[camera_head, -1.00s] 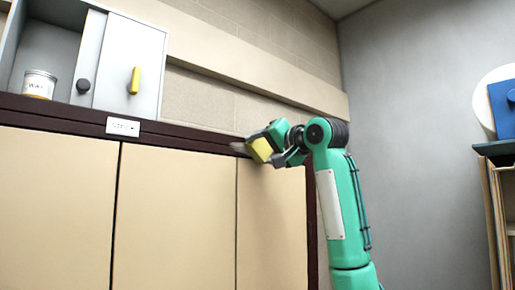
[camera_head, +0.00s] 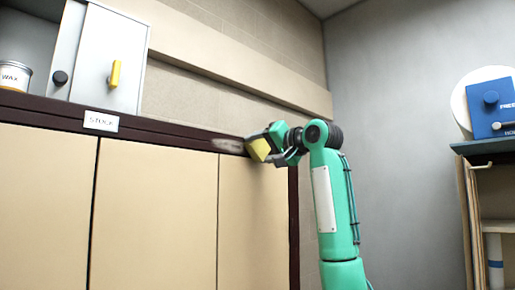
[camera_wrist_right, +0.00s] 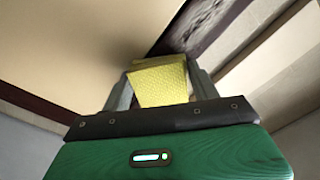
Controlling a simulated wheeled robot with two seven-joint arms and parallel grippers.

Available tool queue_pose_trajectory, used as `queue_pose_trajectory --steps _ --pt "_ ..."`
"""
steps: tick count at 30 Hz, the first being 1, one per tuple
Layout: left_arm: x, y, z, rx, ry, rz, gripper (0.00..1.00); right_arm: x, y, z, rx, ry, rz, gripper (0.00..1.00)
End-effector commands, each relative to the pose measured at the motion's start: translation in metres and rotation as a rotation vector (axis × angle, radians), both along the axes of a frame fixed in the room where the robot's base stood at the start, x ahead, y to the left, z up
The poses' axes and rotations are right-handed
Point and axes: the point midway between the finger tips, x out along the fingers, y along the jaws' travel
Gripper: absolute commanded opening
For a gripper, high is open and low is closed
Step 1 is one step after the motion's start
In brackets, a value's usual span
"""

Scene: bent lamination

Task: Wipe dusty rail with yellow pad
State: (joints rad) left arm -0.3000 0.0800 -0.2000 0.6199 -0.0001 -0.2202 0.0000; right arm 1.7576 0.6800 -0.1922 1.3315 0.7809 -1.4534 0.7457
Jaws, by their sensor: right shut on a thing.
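The dark rail (camera_head: 170,134) runs along the top of the tan panels. A pale dusty patch (camera_head: 228,146) shows on it just left of my right gripper (camera_head: 262,147). The right gripper is shut on the yellow pad (camera_head: 258,150), which is at the rail near its right end. In the right wrist view, the yellow pad (camera_wrist_right: 162,84) sits between the fingers, beside the rail with its pale, streaky dust (camera_wrist_right: 205,22). I cannot tell whether the pad touches the rail. My left gripper is not in view.
A white STOCK label (camera_head: 101,121) is on the rail at left. Above stand a WAX can (camera_head: 14,76) and a grey cabinet door with a yellow handle (camera_head: 115,73). At right, a shelf (camera_head: 485,146) holds a blue box (camera_head: 492,106).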

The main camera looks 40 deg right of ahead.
Motion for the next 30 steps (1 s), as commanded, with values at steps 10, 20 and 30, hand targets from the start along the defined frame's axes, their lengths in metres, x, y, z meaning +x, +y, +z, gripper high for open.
queue_pose_trajectory --steps 10,20,30 --pt "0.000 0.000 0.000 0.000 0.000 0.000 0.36 0.002 -0.024 0.000 0.002 0.001 0.001 0.43" --pt "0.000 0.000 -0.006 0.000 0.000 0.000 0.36 0.001 -0.009 -0.002 -0.001 0.000 0.003 0.43" --pt "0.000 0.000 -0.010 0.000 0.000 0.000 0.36 -0.002 0.012 -0.001 0.000 0.001 0.001 0.43"
